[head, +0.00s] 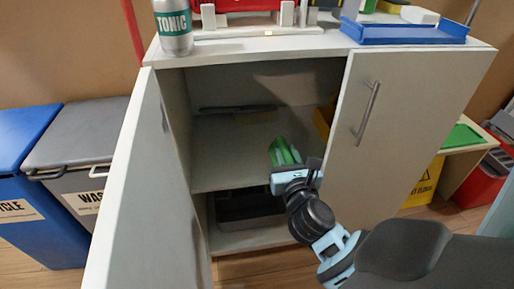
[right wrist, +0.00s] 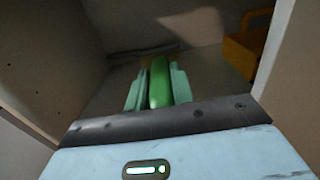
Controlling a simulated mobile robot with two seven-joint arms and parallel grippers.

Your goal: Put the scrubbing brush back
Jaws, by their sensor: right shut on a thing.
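My right gripper (head: 284,150) reaches into the open left half of the white cabinet (head: 415,120), above the middle shelf (head: 215,150). It is shut on a green thing (head: 280,153), which seems to be the scrubbing brush. In the right wrist view the green brush (right wrist: 159,88) lies between the two pale green fingers (right wrist: 158,84) and points into the cabinet. I see no bristles; its lower part is hidden. I cannot tell whether it touches the shelf. My left gripper is not in view.
The left door (head: 135,190) stands open; the right door (head: 385,150) is shut. A yellow object (head: 325,118) is inside at right, a dark flat thing (head: 237,109) at the back. A dark tray (head: 245,207) sits below. A tonic can (head: 173,28) and blue tray (head: 405,32) are on top.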

